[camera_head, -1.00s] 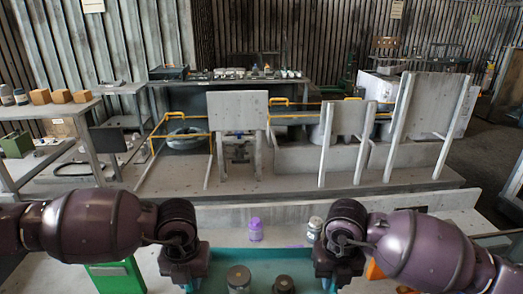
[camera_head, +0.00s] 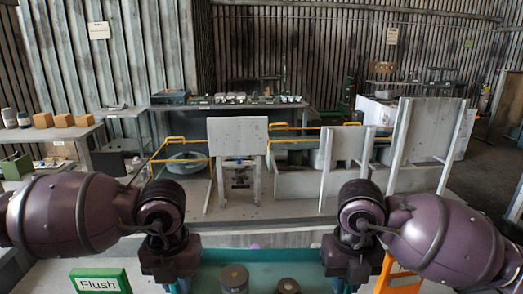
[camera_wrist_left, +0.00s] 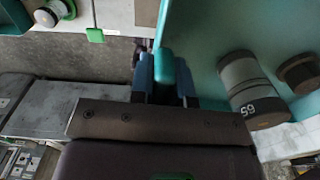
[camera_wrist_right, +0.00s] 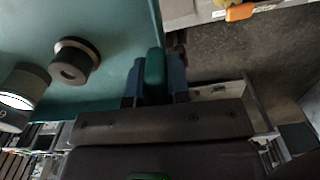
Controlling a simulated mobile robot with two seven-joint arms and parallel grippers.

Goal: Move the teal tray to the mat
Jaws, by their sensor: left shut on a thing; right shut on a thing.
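The teal tray (camera_head: 258,256) spans the gap between my two grippers at the bottom of the head view. My left gripper (camera_wrist_left: 165,72) is shut on the tray's left edge or handle. My right gripper (camera_wrist_right: 155,75) is shut on its right edge or handle. On the tray stand a grey cylinder with brown ends (camera_head: 234,278) and a shorter dark one (camera_head: 287,286). The left wrist view shows the grey cylinder (camera_wrist_left: 245,88) with a printed number; the right wrist view shows the dark one (camera_wrist_right: 75,62). I cannot make out the mat.
A green "Flush" sign (camera_head: 98,282) is left of the tray and an orange piece (camera_head: 398,278) right of it. Behind stand upright grey panels (camera_head: 237,136) and yellow rails (camera_head: 180,138). A side table with wooden blocks (camera_head: 62,120) is at left.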

